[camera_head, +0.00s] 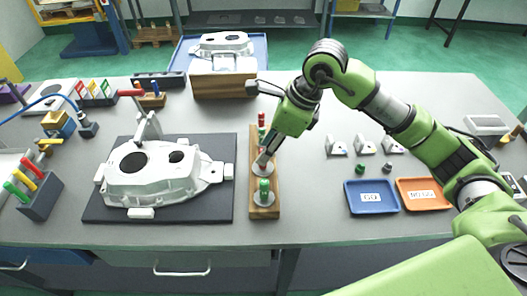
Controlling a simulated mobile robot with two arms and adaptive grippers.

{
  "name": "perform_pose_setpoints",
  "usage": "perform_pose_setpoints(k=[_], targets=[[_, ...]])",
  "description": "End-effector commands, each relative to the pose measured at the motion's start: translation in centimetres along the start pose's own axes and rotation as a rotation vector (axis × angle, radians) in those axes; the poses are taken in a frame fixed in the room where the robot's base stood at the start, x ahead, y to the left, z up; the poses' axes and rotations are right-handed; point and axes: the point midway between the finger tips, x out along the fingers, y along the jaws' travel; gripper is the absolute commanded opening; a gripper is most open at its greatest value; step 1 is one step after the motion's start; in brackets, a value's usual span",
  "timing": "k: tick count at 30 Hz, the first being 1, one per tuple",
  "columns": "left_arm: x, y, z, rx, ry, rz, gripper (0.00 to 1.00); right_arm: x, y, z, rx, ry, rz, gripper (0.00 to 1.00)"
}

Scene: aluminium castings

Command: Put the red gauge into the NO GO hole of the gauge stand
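The wooden gauge stand (254,212) is a narrow upright-running strip near the middle of the table. A green gauge (264,186) stands at its near end on a pale round disc. A second pale disc (263,171) lies just behind it. Small red parts (262,118) show at the far end of the stand; I cannot tell which is the red gauge. My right gripper (264,160) points down-left over the stand, its tips just above the second disc. Whether it holds something is too small to tell. My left gripper is not in view.
A white casting (160,178) lies on a dark mat (225,205) left of the stand. A blue GO tray (371,210) and an orange NO GO tray (426,207) lie to the right. Small labelled blocks (365,145) stand behind them.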

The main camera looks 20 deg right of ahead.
Motion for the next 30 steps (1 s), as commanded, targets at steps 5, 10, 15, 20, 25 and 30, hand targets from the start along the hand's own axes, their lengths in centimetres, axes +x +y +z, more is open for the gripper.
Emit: perform_pose_setpoints(k=[5, 10, 15, 20, 25, 30], targets=[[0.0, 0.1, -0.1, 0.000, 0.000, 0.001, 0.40, -4.2, -0.2, 0.0, 0.000, -0.002, -0.007, 0.34], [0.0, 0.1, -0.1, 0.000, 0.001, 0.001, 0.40, -7.3, -0.1, 0.0, 0.001, -0.002, -0.005, 0.34], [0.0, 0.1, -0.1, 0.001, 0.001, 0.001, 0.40, -8.9, -0.1, 0.0, 0.001, -0.001, -0.002, 0.34], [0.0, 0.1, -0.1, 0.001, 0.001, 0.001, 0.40, -9.3, 0.0, 0.0, 0.001, 0.000, -0.001, 0.34], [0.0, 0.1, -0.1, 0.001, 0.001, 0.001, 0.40, -9.2, 0.0, 0.0, 0.001, 0.000, -0.001, 0.34], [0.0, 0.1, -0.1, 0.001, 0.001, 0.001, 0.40, -9.2, 0.0, 0.0, 0.001, 0.000, -0.001, 0.34]])
